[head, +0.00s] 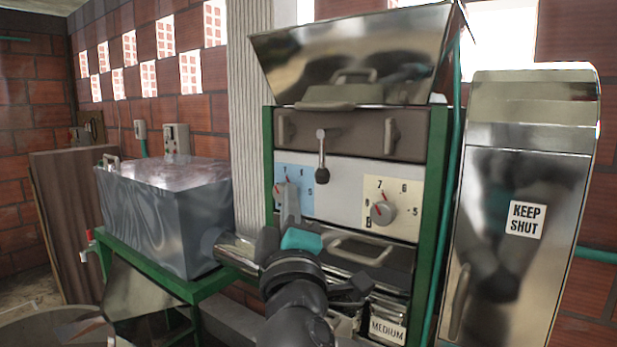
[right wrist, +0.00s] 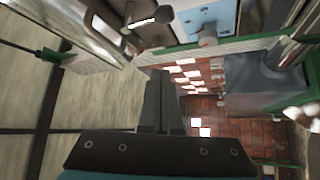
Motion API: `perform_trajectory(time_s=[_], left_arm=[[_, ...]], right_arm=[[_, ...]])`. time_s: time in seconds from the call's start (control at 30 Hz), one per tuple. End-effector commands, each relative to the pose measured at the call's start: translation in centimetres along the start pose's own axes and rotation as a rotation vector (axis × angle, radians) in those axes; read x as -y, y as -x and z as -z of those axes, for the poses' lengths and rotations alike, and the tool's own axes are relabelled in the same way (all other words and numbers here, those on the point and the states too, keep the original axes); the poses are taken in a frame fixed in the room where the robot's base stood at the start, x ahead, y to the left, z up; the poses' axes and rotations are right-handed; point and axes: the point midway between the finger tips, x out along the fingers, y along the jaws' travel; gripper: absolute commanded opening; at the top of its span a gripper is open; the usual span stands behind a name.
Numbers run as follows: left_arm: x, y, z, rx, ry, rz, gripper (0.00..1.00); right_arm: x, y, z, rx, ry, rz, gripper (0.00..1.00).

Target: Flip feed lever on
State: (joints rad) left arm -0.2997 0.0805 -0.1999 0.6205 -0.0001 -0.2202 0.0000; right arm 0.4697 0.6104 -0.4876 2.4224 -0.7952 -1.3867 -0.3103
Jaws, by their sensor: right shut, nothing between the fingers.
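The feed lever (head: 322,158) is a short metal rod with a black knob, on the pale front panel of the machine. It hangs down from its pivot. In the right wrist view the lever (right wrist: 145,21) shows at the top, apart from my fingers. My right gripper (head: 291,188) is shut and empty, its fingers pointing up. In the head view it is just left of and below the black knob, in front of the blue dial plate. The fingers also show in the right wrist view (right wrist: 159,75). My left gripper is not in view.
A grey dial (head: 383,211) sits on a cream plate, right of the lever. A blue dial plate (head: 305,170) is partly hidden by my gripper. A metal hopper (head: 350,50) is above. A "KEEP SHUT" cabinet (head: 500,270) stands right, a metal tank (head: 160,220) left.

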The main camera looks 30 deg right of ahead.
Motion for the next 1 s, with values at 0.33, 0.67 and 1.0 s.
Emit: perform_trajectory(time_s=[0.33,0.67,1.0], left_arm=[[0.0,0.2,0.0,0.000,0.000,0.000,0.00],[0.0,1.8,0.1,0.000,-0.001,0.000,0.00],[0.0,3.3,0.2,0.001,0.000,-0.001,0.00]], right_arm=[[0.0,-0.4,0.0,0.000,0.001,0.001,0.00],[-0.2,-5.5,0.0,0.004,0.003,-0.001,0.00],[0.1,-9.9,-0.9,0.002,0.005,0.004,0.00]])
